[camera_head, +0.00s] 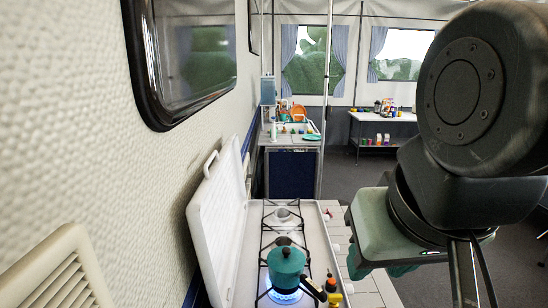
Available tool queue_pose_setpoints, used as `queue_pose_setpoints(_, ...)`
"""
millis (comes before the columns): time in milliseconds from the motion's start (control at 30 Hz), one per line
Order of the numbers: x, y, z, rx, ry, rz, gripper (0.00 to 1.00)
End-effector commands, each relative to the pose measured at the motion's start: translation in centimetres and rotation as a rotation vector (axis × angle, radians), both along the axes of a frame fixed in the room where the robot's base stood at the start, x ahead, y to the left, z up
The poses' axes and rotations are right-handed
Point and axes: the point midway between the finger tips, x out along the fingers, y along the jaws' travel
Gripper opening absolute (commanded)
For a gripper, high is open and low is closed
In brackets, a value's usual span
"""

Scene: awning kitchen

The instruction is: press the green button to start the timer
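I cannot make out a timer or a green button in this view. My gripper (382,268) hangs at the right, to the right of the stove, over the pale slatted counter. Its grey-green body shows, with small teal parts at the lower end. The view does not show clearly whether its fingers are apart, and nothing is seen held in it. A small yellow and black object (332,290) is beside the pot's handle at the stove's right edge; I cannot tell what it is.
A teal pot (286,264) sits on a lit blue flame on the white stove (315,245). The stove's raised lid (213,225) leans by the left wall. The slatted counter (366,287) looks clear at its front. A sink unit and a shelf table stand farther back.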

Motion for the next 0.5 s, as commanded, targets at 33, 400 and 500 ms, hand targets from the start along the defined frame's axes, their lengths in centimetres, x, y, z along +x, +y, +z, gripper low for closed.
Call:
queue_pose_setpoints(33,0.01,0.00,0.00,0.000,0.000,0.000,0.28)
queue_pose_setpoints(400,0.01,0.00,0.00,0.000,0.000,0.000,0.00)
queue_pose_setpoints(500,0.01,0.00,0.00,0.000,0.000,0.000,0.00)
